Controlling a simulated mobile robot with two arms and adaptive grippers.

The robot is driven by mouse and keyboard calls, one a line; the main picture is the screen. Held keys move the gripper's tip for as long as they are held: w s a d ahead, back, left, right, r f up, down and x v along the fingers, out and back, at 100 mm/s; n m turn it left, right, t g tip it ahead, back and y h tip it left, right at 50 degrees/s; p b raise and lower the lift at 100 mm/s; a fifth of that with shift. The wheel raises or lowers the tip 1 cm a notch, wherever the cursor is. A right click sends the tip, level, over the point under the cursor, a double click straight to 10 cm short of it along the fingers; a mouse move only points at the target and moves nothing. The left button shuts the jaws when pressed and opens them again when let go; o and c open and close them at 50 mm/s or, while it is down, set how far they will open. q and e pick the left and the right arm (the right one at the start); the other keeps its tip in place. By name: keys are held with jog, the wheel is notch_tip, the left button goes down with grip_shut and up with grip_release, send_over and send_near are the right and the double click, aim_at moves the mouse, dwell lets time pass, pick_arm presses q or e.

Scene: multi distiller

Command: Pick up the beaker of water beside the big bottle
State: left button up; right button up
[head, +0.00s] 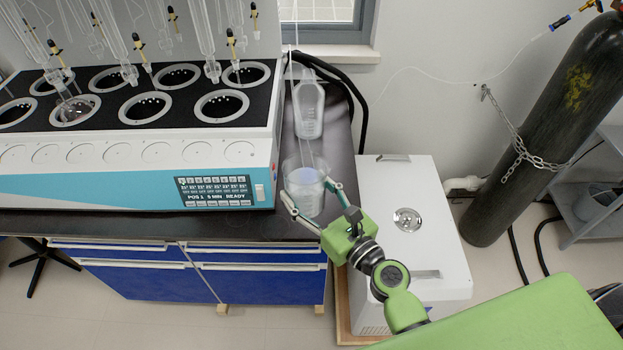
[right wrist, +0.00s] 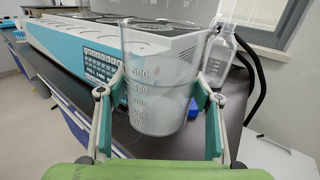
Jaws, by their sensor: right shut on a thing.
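The clear beaker of water (head: 306,192) is upright at the right end of the dark bench, in front of the big bottle (head: 309,108). My right gripper (head: 308,192) has its fingers on both sides of the beaker and is shut on it. In the right wrist view the beaker (right wrist: 160,85) fills the middle, with graduation marks facing me and a finger pressed on each side. The big bottle (right wrist: 222,52) is behind it to the right. I cannot tell whether the beaker's base touches the bench. My left gripper is not in view.
The multi distiller (head: 120,180), white and teal with glassware above, stands close left of the beaker. A white box-shaped unit (head: 410,240) stands right of the bench. A chained dark gas cylinder (head: 545,130) is farther right. A black hose (head: 350,90) runs behind the bottle.

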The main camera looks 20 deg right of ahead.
aim_at(299, 198)
jog(key=shift+s+a+r+p, duration=0.15)
jog(key=shift+s+a+r, duration=0.25)
jog(key=shift+s, duration=0.2)
jog(key=shift+s+a+r+p, duration=0.15)
jog(key=shift+s+a+r, duration=0.2)
jog(key=shift+s, duration=0.3)
jog(key=shift+s+a+r+p, duration=0.15)
jog(key=shift+s+a+r, duration=0.25)
jog(key=shift+s, duration=0.2)
